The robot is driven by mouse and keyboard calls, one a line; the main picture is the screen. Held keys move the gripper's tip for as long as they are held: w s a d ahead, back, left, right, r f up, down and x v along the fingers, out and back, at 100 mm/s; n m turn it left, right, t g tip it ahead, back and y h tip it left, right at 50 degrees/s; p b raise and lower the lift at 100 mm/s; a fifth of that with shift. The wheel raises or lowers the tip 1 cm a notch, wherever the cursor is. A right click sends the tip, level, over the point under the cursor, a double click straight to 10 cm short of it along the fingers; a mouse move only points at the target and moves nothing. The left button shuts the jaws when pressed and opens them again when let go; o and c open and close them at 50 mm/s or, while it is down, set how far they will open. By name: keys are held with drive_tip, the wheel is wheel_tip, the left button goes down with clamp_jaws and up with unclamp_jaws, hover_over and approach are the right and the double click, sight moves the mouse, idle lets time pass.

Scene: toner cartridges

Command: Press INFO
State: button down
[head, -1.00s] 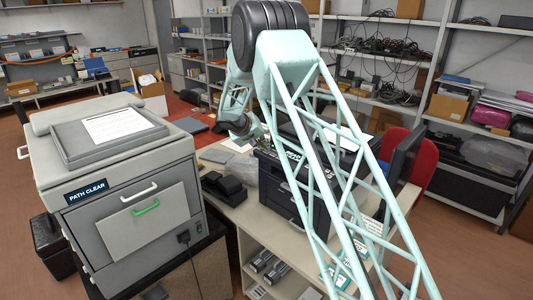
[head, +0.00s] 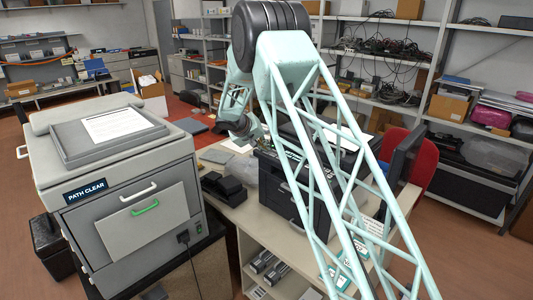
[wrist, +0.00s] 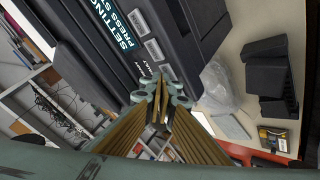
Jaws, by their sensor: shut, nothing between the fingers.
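The black printer (head: 272,186) stands on the table behind my lattice arm in the head view. In the wrist view, the printer's (wrist: 190,30) dark panel has a display (wrist: 115,22) reading "SETTINGS" over a line starting "PRESS". Beside it is a row of grey buttons, one upper (wrist: 137,22) and one in the middle (wrist: 154,49); their small labels are hard to read. My gripper (wrist: 160,96) is shut and empty, its fingertips at the lower end of that row, partly covering a button there. I cannot tell whether they touch it.
A large grey machine (head: 150,215) marked "PATH CLEAR" stands at left. On the table near the printer are a black device (head: 224,189) and a clear plastic bag (wrist: 216,84). A red chair (head: 420,160) and shelves stand behind.

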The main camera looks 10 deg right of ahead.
drive_tip(key=shift+r, duration=0.1)
idle(0.6)
drive_tip(key=shift+r+b, duration=0.3)
drive_tip(key=shift+r, duration=0.3)
drive_tip(key=shift+r, duration=0.1)
drive_tip(key=shift+r, duration=2.45)
